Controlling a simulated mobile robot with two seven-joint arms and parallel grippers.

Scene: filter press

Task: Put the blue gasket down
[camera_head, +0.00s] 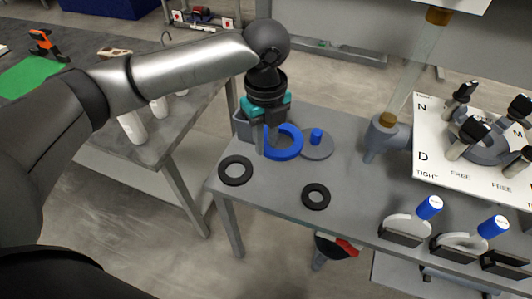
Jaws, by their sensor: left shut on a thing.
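The blue gasket (298,146) is a thick ring near the back left of the small grey table (275,190). My left gripper (264,148) points down from above and is shut on the left side of the gasket's ring. The gasket looks roughly level and low over the table. I cannot tell whether it touches the surface. The gripper's fingers hide part of its left edge. My right gripper is not in view.
Black rings lie on the table, at the left (223,174) and the front (307,203). A grey disc (322,153) with a blue knob sits just right of the gasket. A grey block (241,124) stands behind the gripper. A lever panel (430,150) and blue-tipped handles (429,208) are right.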

